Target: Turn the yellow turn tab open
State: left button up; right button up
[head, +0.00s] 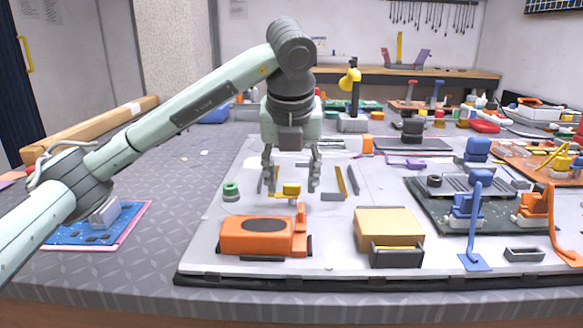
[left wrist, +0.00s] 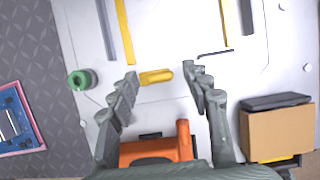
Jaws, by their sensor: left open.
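The yellow turn tab (head: 291,189) is a small bar on the white panel (head: 240,170), just behind an orange block. In the left wrist view the tab (left wrist: 156,77) lies crosswise between my fingertips. My left gripper (head: 292,181) points down over the tab and is open, with one finger on each side. My right gripper is not in view.
The orange block (head: 255,236) and a tan box (head: 388,229) stand in front of the tab. A green ring (head: 231,191) is to the left. Yellow strips (head: 340,182) lie nearby. Blue and orange clamps (head: 467,207) stand at the right. A blue board (head: 95,222) lies at the left.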

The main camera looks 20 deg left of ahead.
pick_arm(q)
jog(key=v, duration=1.1)
jog(key=shift+s+r, duration=0.25)
jog(key=shift+r, duration=0.1)
jog(key=shift+d, duration=0.15)
